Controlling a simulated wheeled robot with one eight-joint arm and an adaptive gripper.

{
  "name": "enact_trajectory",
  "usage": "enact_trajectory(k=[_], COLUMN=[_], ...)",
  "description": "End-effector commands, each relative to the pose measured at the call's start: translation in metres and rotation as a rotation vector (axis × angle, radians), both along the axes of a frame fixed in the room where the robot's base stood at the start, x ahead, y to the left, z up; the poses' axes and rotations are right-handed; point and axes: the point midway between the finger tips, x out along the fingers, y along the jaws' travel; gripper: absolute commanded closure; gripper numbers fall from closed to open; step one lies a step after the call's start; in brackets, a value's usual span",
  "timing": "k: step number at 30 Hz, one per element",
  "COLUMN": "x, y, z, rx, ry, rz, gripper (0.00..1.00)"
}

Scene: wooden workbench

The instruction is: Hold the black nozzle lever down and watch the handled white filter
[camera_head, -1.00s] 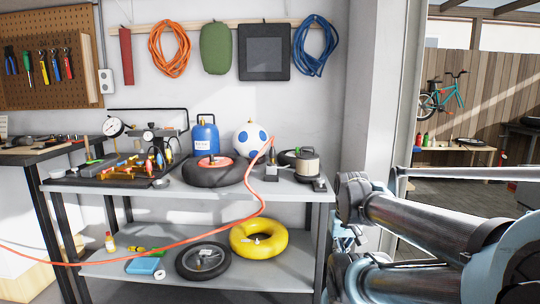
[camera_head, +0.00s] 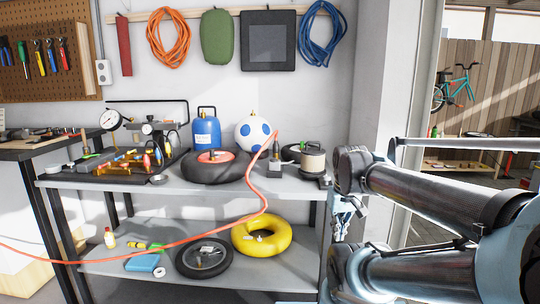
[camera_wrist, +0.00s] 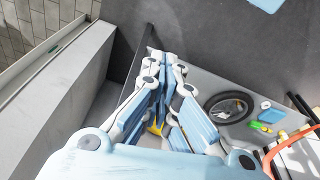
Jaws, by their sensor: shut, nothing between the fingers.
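A cream-white cylinder with a dark top and dark base (camera_head: 313,163), which looks like the handled filter, stands near the right end of the bench's grey top. Just left of it, the orange hose ends at a small dark upright fitting (camera_head: 275,153), seemingly the nozzle; its lever is too small to make out. My gripper (camera_wrist: 172,64) is shut and empty in the wrist view, pointing down past the bench's right end.
A black tyre with a red hub (camera_head: 214,170), a blue canister (camera_head: 206,131) and a white ball with blue spots (camera_head: 253,134) stand left of the nozzle. The orange hose (camera_head: 262,208) hangs across the bench front. The lower shelf holds a yellow ring (camera_head: 278,236) and a wheel (camera_head: 204,258).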

Motion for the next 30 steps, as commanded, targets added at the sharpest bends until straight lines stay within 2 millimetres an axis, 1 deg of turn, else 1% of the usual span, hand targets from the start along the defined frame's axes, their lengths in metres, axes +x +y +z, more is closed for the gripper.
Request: enact_trajectory(k=[1,6,11,12,15,20,24,30], x=[0.013,0.056,0.098,0.109,0.136,0.179,0.215,0.261], y=[0.005,0.022,0.043,0.049,0.066,0.096,0.127,0.175], z=[0.019,0.077,0.128,0.139,0.167,0.207,0.238,0.271], rx=[-0.006,-0.032,-0.054,-0.059,-0.072,-0.091,-0.105,-0.122], ry=[0.006,0.030,0.052,0.058,0.072,0.091,0.108,0.131], rz=[0.052,0.250,0.439,0.485,0.602,0.791,0.955,1.181], gripper=[1.00,1.00,1.00,1.00,1.00,1.00,1.00,1.00])
